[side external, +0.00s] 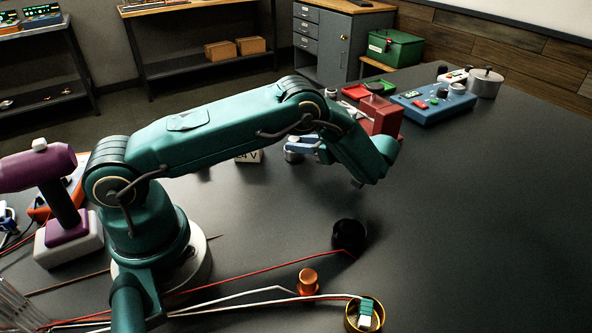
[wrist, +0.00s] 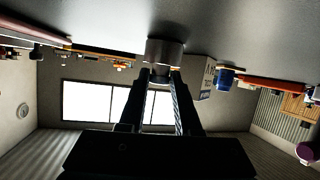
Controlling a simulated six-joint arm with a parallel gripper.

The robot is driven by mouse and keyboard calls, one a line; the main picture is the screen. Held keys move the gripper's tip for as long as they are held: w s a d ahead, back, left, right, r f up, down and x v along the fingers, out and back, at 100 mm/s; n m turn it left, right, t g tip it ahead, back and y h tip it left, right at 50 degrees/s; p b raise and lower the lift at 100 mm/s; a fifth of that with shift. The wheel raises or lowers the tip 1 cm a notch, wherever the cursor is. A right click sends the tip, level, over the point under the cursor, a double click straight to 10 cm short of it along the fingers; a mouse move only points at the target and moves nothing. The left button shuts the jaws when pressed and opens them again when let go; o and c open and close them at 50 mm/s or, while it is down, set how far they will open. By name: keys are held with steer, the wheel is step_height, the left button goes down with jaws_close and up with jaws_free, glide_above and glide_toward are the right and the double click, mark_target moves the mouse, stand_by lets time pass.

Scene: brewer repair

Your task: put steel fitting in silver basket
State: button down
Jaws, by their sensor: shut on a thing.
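My gripper (wrist: 161,76) is shut on the steel fitting (wrist: 165,50), a short grey cylinder at the fingertips in the wrist view. In the side external view my gripper (side external: 305,146) is near the middle of the table, partly behind my forearm, with the fitting (side external: 293,156) at its left end. The gap below the fitting is hard to judge. A thin-wired silvery shape (side external: 16,304), cut off at the lower left corner, may be the silver basket; its inside is not clear. It is far from my gripper, on the other side of my base.
A box marked 24 V (side external: 248,157) stands left of my gripper. A black round part (side external: 349,235), an orange part (side external: 308,282) and wires lie in front. A purple tool (side external: 62,185) stands at the left. A blue panel (side external: 434,104) lies behind. The right side is clear.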

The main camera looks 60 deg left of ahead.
steer(key=shift+f, duration=0.1)
steer(key=c, duration=0.6)
jaws_free()
